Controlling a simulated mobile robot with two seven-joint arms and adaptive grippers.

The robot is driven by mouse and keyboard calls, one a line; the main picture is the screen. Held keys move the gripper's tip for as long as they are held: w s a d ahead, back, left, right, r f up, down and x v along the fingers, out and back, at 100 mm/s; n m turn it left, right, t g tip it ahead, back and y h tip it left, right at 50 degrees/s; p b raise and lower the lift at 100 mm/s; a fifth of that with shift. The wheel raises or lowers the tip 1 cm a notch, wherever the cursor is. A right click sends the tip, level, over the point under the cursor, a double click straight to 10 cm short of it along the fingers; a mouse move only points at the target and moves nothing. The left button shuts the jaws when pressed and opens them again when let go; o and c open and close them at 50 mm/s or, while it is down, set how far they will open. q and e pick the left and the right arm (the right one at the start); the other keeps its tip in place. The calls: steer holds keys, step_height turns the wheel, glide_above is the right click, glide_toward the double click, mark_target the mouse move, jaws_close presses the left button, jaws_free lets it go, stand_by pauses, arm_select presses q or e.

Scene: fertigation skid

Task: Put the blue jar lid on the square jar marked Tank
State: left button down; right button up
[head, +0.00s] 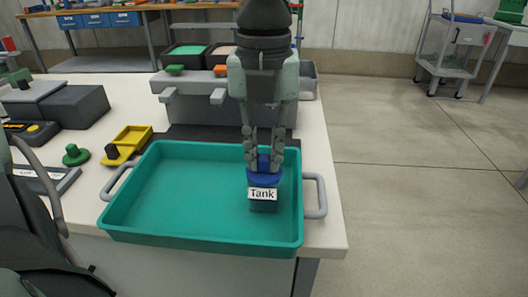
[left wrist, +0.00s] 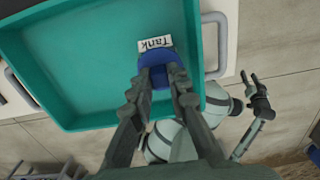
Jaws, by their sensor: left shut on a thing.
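The blue jar lid (head: 265,180) has a raised blue grip and is held between the fingertips of my left gripper (head: 263,165), which points down. The jar marked Tank (head: 263,206) is dark, with a white label on its front, and stands in the right part of the teal tray (head: 190,195). The lid is over the jar's top and looks level; I cannot tell whether it is fully seated. In the left wrist view the fingers grip the lid (left wrist: 160,72) beside the Tank label (left wrist: 156,44). My right gripper (left wrist: 256,86) shows there with fingers apart, empty.
The tray has grey handles, one at its right end (head: 316,195). A yellow tray (head: 130,141), a green knob (head: 75,155) and a grey box (head: 72,107) are to the left. A grey rack (head: 190,108) stands behind. The tray's left part is clear.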

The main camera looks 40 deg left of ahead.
arm_select(q)
steer(key=shift+f, duration=0.1)
arm_select(e)
steer(key=shift+r, duration=0.3)
arm_select(q)
steer(key=c, duration=1.4)
jaws_free()
arm_select(e)
steer(key=shift+w, duration=0.1)
arm_select(q)
steer(key=shift+r+p, duration=1.55)
steer(key=shift+r, duration=2)
arm_select(e)
step_height(320, 180, up, 3)
steer(key=shift+r, duration=0.1)
